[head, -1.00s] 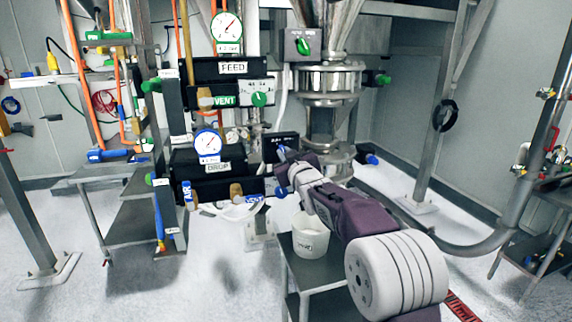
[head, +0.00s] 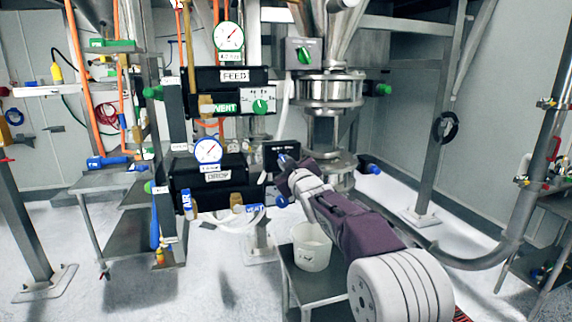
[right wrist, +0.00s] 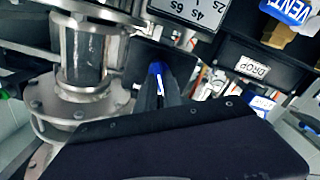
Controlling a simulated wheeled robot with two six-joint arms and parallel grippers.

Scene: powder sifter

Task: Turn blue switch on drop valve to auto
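The drop valve is a black box with a white DROP label (head: 217,176), left of centre in the head view; the label also shows in the right wrist view (right wrist: 253,68). A small black switch panel (head: 271,149) with white lettering is just right of the box. The blue switch (right wrist: 156,70) shows in the right wrist view against the dark panel, mostly hidden by my gripper. My right gripper (head: 284,166) is at the panel, its dark fingers (right wrist: 164,92) right at the blue switch. Whether they are closed on it is unclear. The switch's setting is unreadable. My left gripper is out of view.
The FEED box (head: 233,76) with a green dial (head: 260,106) sits above the drop valve. A steel pipe column (head: 328,125) stands close right of the panel. A white bucket (head: 311,252) stands on a low table below my right arm.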

